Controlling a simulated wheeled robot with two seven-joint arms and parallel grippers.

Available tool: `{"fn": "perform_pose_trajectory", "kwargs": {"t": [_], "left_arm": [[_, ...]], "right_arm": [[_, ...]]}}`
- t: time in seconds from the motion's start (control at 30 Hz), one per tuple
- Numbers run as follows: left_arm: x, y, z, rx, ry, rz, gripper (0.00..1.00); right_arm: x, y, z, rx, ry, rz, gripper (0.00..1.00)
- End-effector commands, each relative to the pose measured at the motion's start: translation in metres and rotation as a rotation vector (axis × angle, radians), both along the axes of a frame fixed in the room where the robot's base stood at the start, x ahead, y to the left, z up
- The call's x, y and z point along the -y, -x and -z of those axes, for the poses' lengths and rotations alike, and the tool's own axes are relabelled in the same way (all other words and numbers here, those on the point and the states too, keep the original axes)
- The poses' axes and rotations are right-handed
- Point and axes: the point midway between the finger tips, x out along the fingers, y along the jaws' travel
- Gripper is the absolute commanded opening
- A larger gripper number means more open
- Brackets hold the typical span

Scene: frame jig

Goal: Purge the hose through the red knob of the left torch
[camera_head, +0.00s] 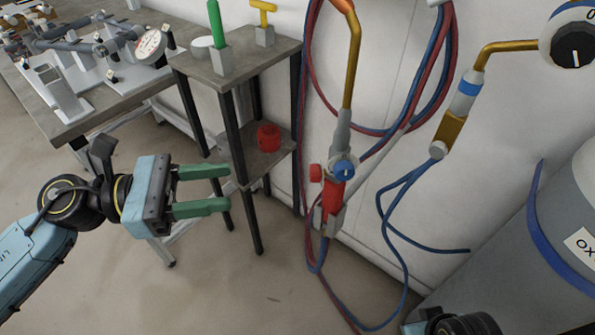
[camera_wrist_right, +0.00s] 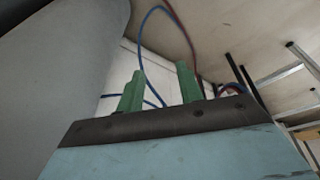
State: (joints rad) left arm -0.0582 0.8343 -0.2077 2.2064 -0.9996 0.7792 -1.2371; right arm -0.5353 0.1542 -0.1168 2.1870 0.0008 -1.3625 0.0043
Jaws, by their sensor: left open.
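The torch (camera_head: 331,200) hangs upright at the wall in the middle of the head view, with a brass tube on top and a red body. Its red knob (camera_head: 316,173) sticks out on the left side, and a blue knob (camera_head: 344,168) faces forward. My left gripper (camera_head: 221,188) is open and empty, left of the red knob with a clear gap, its green fingers pointing right. My right gripper (camera_wrist_right: 160,72) is open and empty in the right wrist view. The hose (camera_head: 313,262), red and blue lines, hangs below the torch.
A small shelf stand (camera_head: 247,62) with a red cup-like part (camera_head: 268,137) on its lower shelf stands behind my left fingers. A workbench (camera_head: 65,122) is at the upper left.

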Motion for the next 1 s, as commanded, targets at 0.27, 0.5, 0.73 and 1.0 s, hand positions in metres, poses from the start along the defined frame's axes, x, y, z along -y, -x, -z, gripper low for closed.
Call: {"fn": "perform_pose_trajectory", "kwargs": {"t": [0.27,0.5,0.73,1.0], "left_arm": [[0.048,-0.011,-0.004,0.004,0.008,0.002,0.46],[0.094,-0.021,-0.003,0.000,0.008,0.000,0.46],[0.117,-0.027,-0.002,-0.002,0.007,-0.001,0.46],[0.121,-0.027,-0.001,-0.004,0.006,-0.002,0.46]], "right_arm": [[0.001,0.002,0.009,-0.008,0.001,0.002,0.36],[0.008,0.001,0.027,-0.020,0.012,0.005,0.36],[0.011,0.002,0.035,-0.025,0.018,0.004,0.36],[0.012,0.003,0.037,-0.026,0.018,0.003,0.36]]}}
